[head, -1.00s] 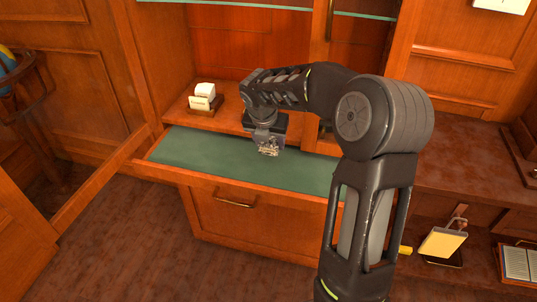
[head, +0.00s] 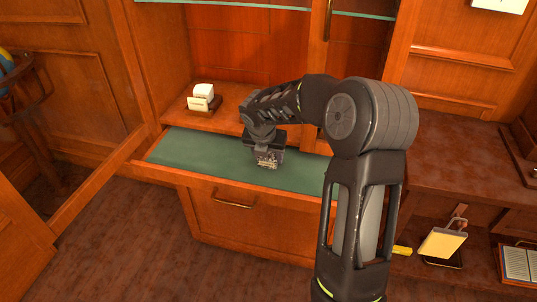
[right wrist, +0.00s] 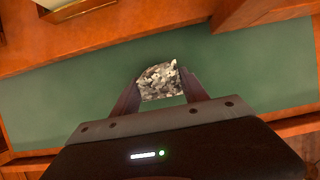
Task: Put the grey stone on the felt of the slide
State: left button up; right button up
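The grey stone (right wrist: 162,80) is speckled and sits between the two fingers of my right gripper (right wrist: 160,92) in the right wrist view. The fingers touch or nearly touch its sides. In the head view the right gripper (head: 267,165) points down over the green felt (head: 200,153) of the pulled-out slide, and the stone is a small rough patch under it. The felt also shows in the right wrist view (right wrist: 60,105). I cannot tell whether the stone touches the felt. My left gripper is not in view.
A small holder with white cards (head: 203,97) stands on the wooden shelf behind the slide. A drawer with a brass handle (head: 233,203) is below the slide. A yellow-faced object (head: 442,242) and an open book (head: 520,262) are at the lower right. The felt's left part is clear.

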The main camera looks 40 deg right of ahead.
jog(key=o, duration=0.4)
jog(key=shift+o, duration=0.2)
jog(key=shift+a+r, duration=0.1)
jog(key=shift+r, duration=0.35)
jog(key=p+v, duration=0.1)
jog(key=v, duration=1)
jog(key=shift+r, duration=0.2)
jog(key=shift+s, duration=0.1)
